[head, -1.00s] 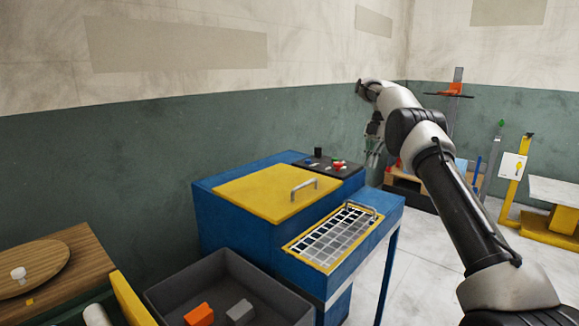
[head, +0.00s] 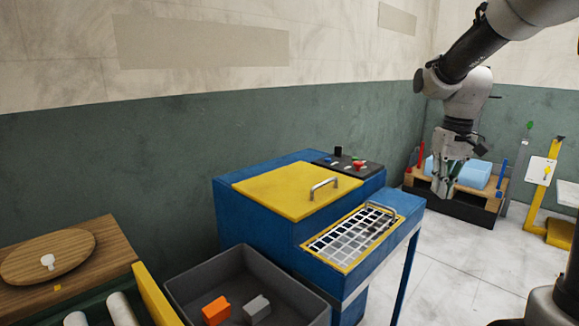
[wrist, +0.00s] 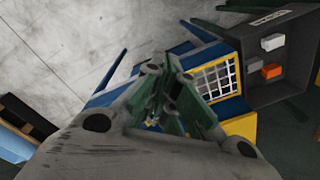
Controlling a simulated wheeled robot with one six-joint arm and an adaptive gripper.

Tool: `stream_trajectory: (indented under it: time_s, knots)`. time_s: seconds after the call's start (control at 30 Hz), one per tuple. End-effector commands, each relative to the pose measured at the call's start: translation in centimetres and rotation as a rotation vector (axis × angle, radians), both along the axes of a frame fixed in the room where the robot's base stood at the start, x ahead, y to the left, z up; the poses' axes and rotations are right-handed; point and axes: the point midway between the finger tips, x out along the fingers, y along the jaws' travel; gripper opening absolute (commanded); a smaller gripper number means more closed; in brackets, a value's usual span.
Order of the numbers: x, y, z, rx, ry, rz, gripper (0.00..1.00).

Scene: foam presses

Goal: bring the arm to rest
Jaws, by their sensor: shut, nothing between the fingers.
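My gripper (head: 441,190) hangs from the arm at the upper right of the head view, pointing down. It is shut and empty, with nothing between its fingers. It appears right of the blue press (head: 262,238), in front of the pallet with blue foam; it touches nothing that I can see. In the wrist view the gripper's fingers (wrist: 158,120) are in the foreground, and the press with its white grid (wrist: 215,80) shows beyond them. Part of my arm runs out of the top right of the head view.
The press has a yellow lid (head: 297,190) and a control panel (head: 347,165). A grey bin (head: 180,290) holds an orange block (head: 216,310) and a grey block (head: 256,309). Blue foam (head: 473,174) lies on a wooden pallet (head: 490,196). Open floor (head: 455,255) lies right of the press.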

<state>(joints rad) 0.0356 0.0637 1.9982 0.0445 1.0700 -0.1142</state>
Motion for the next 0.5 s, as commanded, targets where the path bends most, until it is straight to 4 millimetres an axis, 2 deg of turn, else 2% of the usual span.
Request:
stream_trajectory:
  time_s: [0.03,0.1,0.3,0.4,0.5]
  knots:
    - [-2.9,0.1,0.6,-0.007,-0.024,-0.033,0.00]
    - [-6.7,0.1,0.8,-0.015,-0.055,-0.072,0.00]
    - [-16.4,0.2,0.5,-0.030,-0.150,-0.085,0.00]
    - [-19.7,0.3,0.3,-0.033,-0.199,-0.077,0.00]
    - [-21.2,0.4,1.1,-0.030,-0.268,-0.074,0.00]
